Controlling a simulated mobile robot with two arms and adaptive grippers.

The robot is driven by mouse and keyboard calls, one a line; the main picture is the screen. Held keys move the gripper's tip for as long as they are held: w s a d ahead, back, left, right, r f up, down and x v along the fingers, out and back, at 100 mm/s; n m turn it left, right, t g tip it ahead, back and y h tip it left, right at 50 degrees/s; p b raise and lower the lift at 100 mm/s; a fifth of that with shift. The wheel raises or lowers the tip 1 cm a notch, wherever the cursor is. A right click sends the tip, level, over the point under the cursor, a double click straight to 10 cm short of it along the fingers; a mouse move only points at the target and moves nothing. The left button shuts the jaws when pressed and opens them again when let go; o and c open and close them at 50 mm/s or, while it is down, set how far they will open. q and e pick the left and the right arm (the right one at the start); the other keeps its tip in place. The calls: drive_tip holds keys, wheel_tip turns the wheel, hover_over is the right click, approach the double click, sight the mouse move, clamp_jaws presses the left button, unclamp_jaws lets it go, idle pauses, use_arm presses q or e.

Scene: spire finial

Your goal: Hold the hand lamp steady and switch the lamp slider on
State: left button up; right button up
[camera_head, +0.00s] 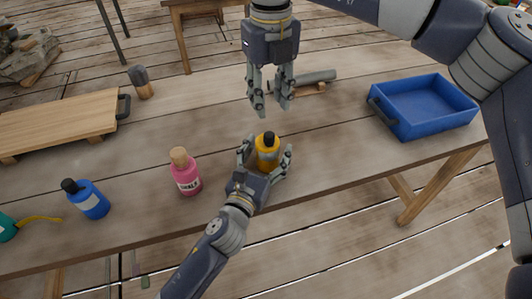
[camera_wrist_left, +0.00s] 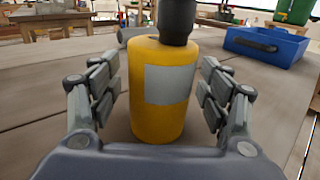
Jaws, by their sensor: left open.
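A dark grey cylinder (camera_head: 318,76), which looks like the hand lamp, lies on a small wooden rest (camera_head: 310,90) at the back of the table. I cannot make out its slider. My right gripper (camera_head: 271,108) points down in front of and left of it, open and empty. My left gripper (camera_head: 267,147) is open around a yellow bottle (camera_head: 267,154) with a black cap, near the table's front edge. In the left wrist view the yellow bottle (camera_wrist_left: 158,105) stands upright between the fingers, with gaps on both sides.
A pink bottle (camera_head: 185,176) with a cork stands left of my left gripper, and a blue bottle (camera_head: 91,204) farther left. A blue tray (camera_head: 424,106) is at the right. A wooden board (camera_head: 60,122) and a dark-topped object (camera_head: 140,82) are at the left. The table between is clear.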

use_arm(q)
drive_tip(key=c, duration=1.2)
drive_tip(key=shift+c, duration=0.2)
use_arm(e)
drive_tip(key=shift+s+a+f, duration=0.1)
drive_tip(key=shift+f, duration=0.1)
drive_tip(key=c, duration=0.8)
drive_tip(key=s+a+f+n+g+y, duration=0.1)
drive_tip(key=s+a+f+g+y, duration=0.3)
drive_tip(key=s+y, duration=0.2)
drive_tip(key=shift+a+f, duration=0.35)
drive_tip(key=shift+f, duration=0.05)
drive_tip(key=s+d+f+m+t+y, duration=0.1)
drive_tip(key=d+f+m+t+y, duration=0.1)
drive_tip(key=d+y, duration=0.4)
drive_tip(key=s+d+f+m+t+y, duration=0.1)
drive_tip(key=d+f+m+y, duration=0.3)
drive_tip(key=d, duration=0.5)
drive_tip(key=shift+f+m+t+y, duration=0.3)
drive_tip(key=shift+f+t+y, duration=0.1)
drive_tip(key=shift+t+y, duration=0.5)
